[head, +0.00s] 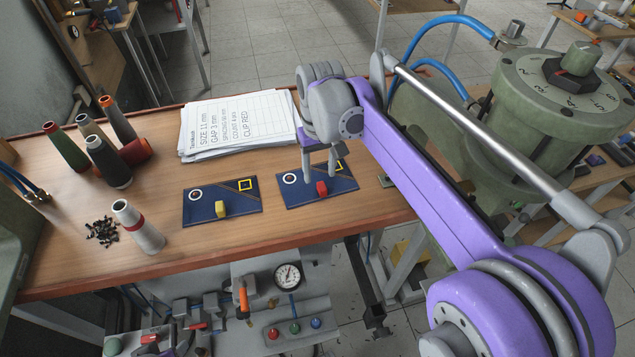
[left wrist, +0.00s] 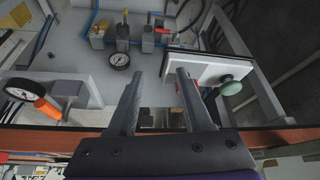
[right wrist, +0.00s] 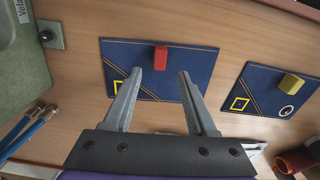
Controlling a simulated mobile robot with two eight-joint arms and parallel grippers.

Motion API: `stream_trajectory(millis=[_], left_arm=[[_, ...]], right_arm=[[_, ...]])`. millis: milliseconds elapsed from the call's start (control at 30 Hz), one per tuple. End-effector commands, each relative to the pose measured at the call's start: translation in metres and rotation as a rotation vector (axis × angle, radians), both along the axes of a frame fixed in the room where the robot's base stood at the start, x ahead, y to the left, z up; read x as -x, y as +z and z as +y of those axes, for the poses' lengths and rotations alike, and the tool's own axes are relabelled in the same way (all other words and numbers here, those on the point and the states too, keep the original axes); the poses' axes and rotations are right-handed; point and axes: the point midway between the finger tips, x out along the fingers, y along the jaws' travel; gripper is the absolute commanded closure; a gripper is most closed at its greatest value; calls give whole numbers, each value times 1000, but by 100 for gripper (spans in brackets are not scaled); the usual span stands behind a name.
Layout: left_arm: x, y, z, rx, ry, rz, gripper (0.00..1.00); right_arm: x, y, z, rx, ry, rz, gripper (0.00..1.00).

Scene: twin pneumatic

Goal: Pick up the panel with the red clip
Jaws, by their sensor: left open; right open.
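The panel with the red clip (head: 292,195) is a dark blue rectangle lying flat on the wooden bench, with a white ring and yellow markings. The red clip (head: 321,188) sits at its near edge. My right gripper (head: 319,177) points down over this panel, open and empty. In the right wrist view, the red clip (right wrist: 161,58) appears just beyond and between the open fingertips (right wrist: 160,72); contact cannot be told. My left gripper (left wrist: 160,72) is open and empty in the left wrist view, facing equipment below the bench edge. It is not visible in the head view.
A similar blue panel (head: 200,212) with a yellow clip (head: 220,209) lies to the left. Several spools (head: 108,160) and a pile of small black parts (head: 103,231) occupy the left. A green machine (head: 560,95) stands right.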

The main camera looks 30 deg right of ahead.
Motion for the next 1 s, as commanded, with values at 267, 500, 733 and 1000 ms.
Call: stream_trajectory(millis=[267, 500, 733, 1000], left_arm=[[1, -4, 0, 0, 0, 1, 50], [0, -4, 0, 0, 0, 1, 50], [0, -4, 0, 0, 0, 1, 50], [0, -4, 0, 0, 0, 1, 50]], right_arm=[[0, -31, -1, 0, 0, 0, 43], [0, -32, -1, 0, 0, -1, 46], [0, -31, -1, 0, 0, 0, 88], [0, -31, -1, 0, 0, 0, 100]])
